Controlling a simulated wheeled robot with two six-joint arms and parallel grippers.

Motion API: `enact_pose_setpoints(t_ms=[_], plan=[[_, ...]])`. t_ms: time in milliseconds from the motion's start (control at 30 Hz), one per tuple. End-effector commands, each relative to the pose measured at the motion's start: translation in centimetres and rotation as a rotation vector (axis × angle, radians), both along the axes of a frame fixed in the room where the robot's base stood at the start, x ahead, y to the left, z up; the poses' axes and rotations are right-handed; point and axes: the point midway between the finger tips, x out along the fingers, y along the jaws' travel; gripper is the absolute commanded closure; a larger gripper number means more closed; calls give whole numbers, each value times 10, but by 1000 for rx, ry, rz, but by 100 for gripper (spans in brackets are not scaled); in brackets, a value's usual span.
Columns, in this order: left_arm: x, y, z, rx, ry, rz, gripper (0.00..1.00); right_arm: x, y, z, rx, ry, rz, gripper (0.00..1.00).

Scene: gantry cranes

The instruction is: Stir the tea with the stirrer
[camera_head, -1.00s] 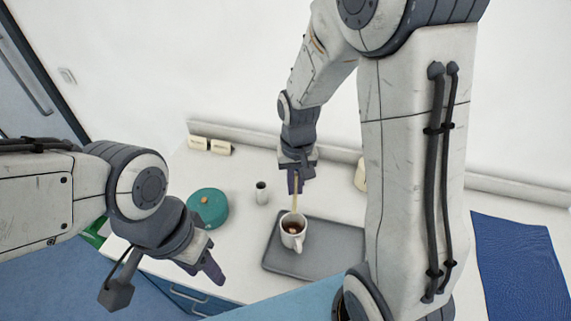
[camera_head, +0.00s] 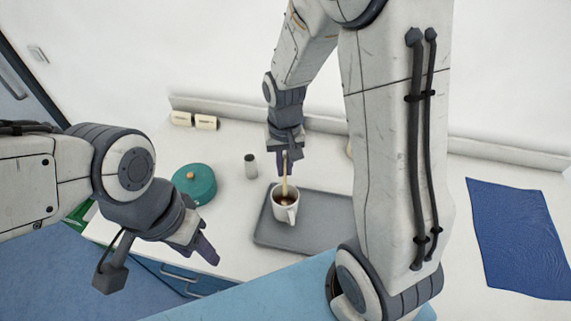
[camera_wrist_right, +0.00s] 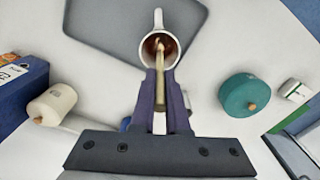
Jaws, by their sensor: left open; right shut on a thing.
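A white mug (camera_head: 285,213) with brown tea stands upright on a grey tray (camera_head: 318,226); it also shows in the right wrist view (camera_wrist_right: 146,58). My right gripper (camera_head: 285,166) is above the mug, shut on the light wooden stirrer (camera_head: 285,185). In the right wrist view the stirrer (camera_wrist_right: 162,72) runs from between the fingers (camera_wrist_right: 160,105) down into the mug, its lower end in the tea. My left gripper (camera_head: 206,252) is open and empty, left of the tray near the counter's front edge.
A teal round pot (camera_head: 195,184) with a wooden knob and a small grey-white cylinder (camera_head: 251,166) stand left of the mug. Two small cream containers (camera_head: 194,120) are at the back wall. A blue mat (camera_head: 518,235) lies at the right.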

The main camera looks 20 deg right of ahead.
Motion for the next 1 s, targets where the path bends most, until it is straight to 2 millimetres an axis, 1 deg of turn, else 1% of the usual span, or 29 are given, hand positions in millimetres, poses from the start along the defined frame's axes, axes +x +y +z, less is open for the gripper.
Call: enact_pose_setpoints(t_ms=[33,200,800,1000], plan=[[0,0,-6,0,0,1,51,0,0,-8,0,1,0,100],[0,0,-16,0,0,3,51,0,-1,-21,0,1,-1,100],[0,0,-51,0,1,6,51,0,-1,-69,0,2,-1,100],[0,0,-59,0,0,5,51,0,-1,-80,0,1,-1,100]])
